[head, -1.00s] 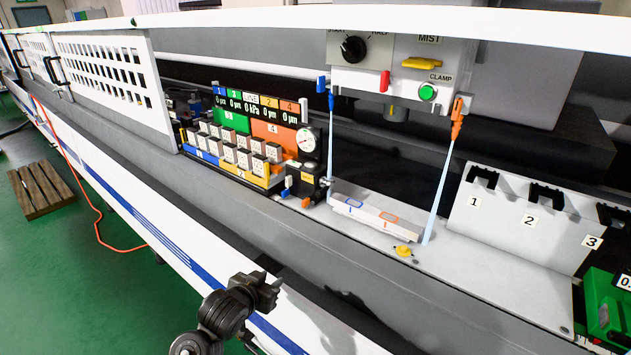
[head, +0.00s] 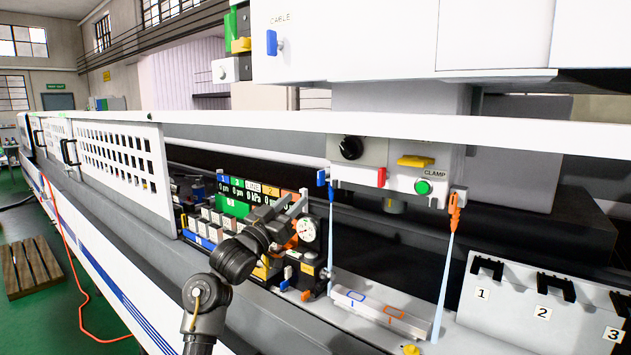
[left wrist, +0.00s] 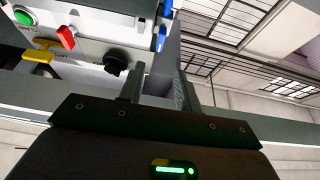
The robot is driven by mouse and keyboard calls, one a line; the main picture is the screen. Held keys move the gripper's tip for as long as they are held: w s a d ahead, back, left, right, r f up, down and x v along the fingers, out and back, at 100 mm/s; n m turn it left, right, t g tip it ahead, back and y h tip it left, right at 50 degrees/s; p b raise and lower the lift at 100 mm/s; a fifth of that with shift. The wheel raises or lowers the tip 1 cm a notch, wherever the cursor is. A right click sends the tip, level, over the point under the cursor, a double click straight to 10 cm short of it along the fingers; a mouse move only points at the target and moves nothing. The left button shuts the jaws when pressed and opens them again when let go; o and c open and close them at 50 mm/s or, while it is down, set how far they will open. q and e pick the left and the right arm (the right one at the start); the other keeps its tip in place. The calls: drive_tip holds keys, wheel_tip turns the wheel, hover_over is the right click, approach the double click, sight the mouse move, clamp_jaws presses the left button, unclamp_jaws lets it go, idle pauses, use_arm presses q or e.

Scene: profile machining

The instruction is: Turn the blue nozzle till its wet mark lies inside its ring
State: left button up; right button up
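The blue nozzle (head: 331,185) hangs under the left end of the grey control box, and a pale blue jet falls from it. The jet ends near the left end of a white bar. The blue ring (head: 356,299) is marked on that bar; I cannot make out the wet mark. My left gripper (head: 290,208) is open and empty, left of the nozzle and slightly lower, apart from it. In the left wrist view the blue nozzle (left wrist: 161,39) shows beyond the spread fingers (left wrist: 157,85). My right gripper is not in view.
An orange nozzle (head: 455,203) with its own jet hangs at the box's right end, and an orange ring (head: 393,312) is on the bar. The box carries a black knob (head: 349,148), red lever (head: 381,176) and green button (head: 423,187). A dial gauge (head: 309,229) stands behind my gripper.

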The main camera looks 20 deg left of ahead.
sight(319, 177)
use_arm(q)
drive_tip(key=p+x, duration=0.3)
drive_tip(key=x, duration=0.6)
drive_tip(key=shift+w+d+r+p, duration=0.15)
drive_tip(key=shift+w+p, duration=0.05)
drive_tip(key=shift+p, duration=0.2)
drive_tip(key=shift+w+d+r, duration=0.1)
drive_tip(key=shift+w+d, duration=0.05)
drive_tip(key=shift+w, duration=0.3)
clamp_jaws()
